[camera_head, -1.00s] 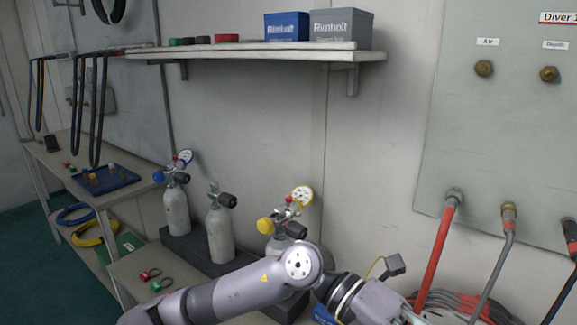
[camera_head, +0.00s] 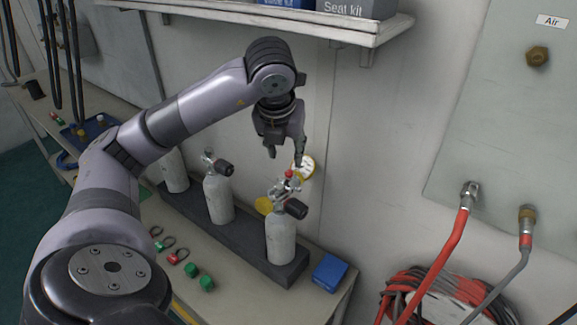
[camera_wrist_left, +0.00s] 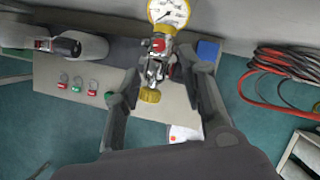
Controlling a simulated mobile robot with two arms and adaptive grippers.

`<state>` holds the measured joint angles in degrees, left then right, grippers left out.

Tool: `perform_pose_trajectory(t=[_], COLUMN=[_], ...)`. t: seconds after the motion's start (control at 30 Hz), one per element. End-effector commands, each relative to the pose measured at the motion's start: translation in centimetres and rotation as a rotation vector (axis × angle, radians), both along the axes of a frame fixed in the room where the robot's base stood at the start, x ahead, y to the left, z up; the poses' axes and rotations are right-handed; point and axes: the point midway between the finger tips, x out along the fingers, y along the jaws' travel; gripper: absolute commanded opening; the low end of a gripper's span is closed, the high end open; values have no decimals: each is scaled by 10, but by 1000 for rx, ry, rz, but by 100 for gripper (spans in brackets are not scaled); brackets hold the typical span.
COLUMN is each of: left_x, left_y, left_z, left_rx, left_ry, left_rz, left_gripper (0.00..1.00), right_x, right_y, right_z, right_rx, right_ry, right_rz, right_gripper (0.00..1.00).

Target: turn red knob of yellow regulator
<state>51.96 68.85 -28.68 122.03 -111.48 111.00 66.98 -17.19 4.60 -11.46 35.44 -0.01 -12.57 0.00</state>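The yellow regulator is on the rightmost grey cylinder (camera_head: 281,240). Its yellow-rimmed gauge (camera_head: 304,168) shows behind the valve, and its yellow cap (camera_head: 263,205) is at the left. The small red knob (camera_head: 289,174) is near the top of the regulator. It also shows in the left wrist view (camera_wrist_left: 158,45), just below the gauge (camera_wrist_left: 169,11). My left gripper (camera_head: 285,158) points down just above the regulator, fingers apart. In the left wrist view its fingers (camera_wrist_left: 160,66) lie on either side of the regulator; I cannot tell whether they touch it. My right gripper is out of view.
Two more cylinders (camera_head: 218,200) stand left in the same dark rack (camera_head: 243,233). A blue box (camera_head: 329,272) lies right of the rack. A shelf (camera_head: 290,22) hangs above my left arm. A wall panel with red and grey hoses (camera_head: 447,245) is at the right.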

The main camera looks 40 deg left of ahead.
Motion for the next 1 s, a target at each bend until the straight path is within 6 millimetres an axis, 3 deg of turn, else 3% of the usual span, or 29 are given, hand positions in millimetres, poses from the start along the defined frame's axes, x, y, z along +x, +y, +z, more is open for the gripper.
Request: perform_pose_trajectory(t=[0.2, 0.4, 0.8, 1.0], left_x=[14, 23, 26, 26], left_y=[9, 14, 15, 15], left_z=[-40, -63, -72, -71], left_rx=[0, 0, -1, -1], left_ry=[6, 1, -1, -1], left_rz=[1, -1, -3, -3], left_gripper=[37, 37, 37, 25], right_x=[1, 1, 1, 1], right_y=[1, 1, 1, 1], right_z=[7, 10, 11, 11], right_rx=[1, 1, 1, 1], right_ry=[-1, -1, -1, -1], right_rz=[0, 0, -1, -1], right_gripper=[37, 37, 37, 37])
